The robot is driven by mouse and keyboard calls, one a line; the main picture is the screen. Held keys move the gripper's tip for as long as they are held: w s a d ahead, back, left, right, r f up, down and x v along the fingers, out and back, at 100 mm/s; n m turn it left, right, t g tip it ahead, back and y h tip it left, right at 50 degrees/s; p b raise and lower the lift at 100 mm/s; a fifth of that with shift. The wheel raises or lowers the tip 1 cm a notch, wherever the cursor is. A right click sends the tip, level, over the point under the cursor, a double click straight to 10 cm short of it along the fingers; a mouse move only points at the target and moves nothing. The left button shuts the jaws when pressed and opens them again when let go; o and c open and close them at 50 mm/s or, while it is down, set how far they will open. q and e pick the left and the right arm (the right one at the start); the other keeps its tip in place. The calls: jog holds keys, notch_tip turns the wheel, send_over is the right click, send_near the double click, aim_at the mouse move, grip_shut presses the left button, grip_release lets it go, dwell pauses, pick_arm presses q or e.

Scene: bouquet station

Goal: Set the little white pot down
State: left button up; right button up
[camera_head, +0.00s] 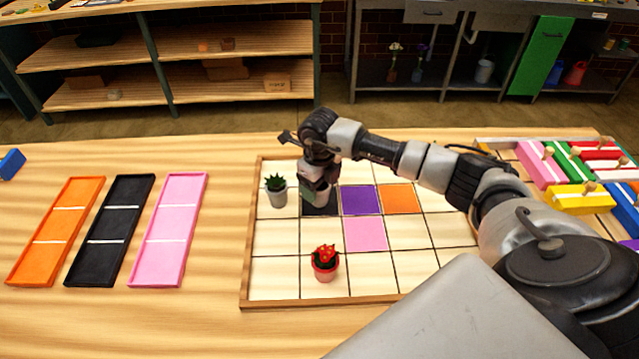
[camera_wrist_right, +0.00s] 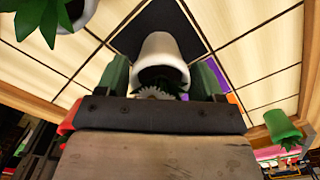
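The little white pot (camera_wrist_right: 160,48) stands between the green-padded fingers of my right gripper (camera_wrist_right: 163,78) in the wrist view, with a small pale plant at its mouth. In the head view my right gripper (camera_head: 318,186) points down over the black square (camera_head: 314,211) of the gridded board (camera_head: 278,272). The white pot (camera_head: 323,198) shows partly below the fingers there. The fingers look closed on it; whether its base touches the square is hidden. My left gripper is not in view.
A grey pot with a spiky green plant (camera_head: 276,193) stands just left of my right gripper. A red potted cactus (camera_head: 325,266) stands nearer on the board. Orange (camera_head: 55,232), black and pink trays lie at left; coloured blocks (camera_head: 580,199) lie at right.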

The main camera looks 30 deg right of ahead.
jog(key=shift+o, duration=1.3)
jog(key=shift+r, duration=0.5)
notch_tip(320, 180, up, 11)
jog(key=b, duration=0.2)
jog(key=shift+r+b, duration=0.2)
jog(key=shift+b, duration=0.15)
jog(key=shift+f, duration=0.1)
